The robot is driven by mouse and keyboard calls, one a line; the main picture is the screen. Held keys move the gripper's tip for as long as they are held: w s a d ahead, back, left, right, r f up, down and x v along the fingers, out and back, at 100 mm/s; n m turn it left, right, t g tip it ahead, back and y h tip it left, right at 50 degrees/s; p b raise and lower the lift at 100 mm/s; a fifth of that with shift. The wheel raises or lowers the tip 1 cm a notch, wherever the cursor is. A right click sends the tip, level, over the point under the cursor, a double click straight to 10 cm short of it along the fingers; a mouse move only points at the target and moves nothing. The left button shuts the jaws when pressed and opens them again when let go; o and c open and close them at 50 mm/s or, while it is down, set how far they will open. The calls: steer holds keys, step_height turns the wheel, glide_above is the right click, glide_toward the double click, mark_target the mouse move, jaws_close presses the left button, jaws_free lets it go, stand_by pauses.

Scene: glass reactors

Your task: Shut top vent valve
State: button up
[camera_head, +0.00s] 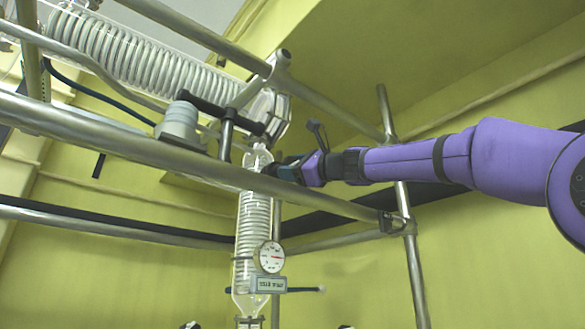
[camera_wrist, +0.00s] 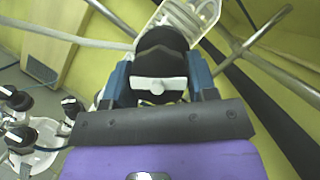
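In the head view the valve is mostly hidden behind my gripper and the metal rail.
A coiled glass condenser (camera_head: 130,55) slopes across the upper left. A metal rail (camera_head: 150,150) crosses before the column, and an upright post (camera_head: 413,265) stands right. A round gauge (camera_head: 271,256) hangs on the column. Black-capped glass ports (camera_wrist: 20,135) are at lower left in the wrist view.

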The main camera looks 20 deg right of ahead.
steer(key=c, duration=0.3)
steer(key=shift+m, duration=0.3)
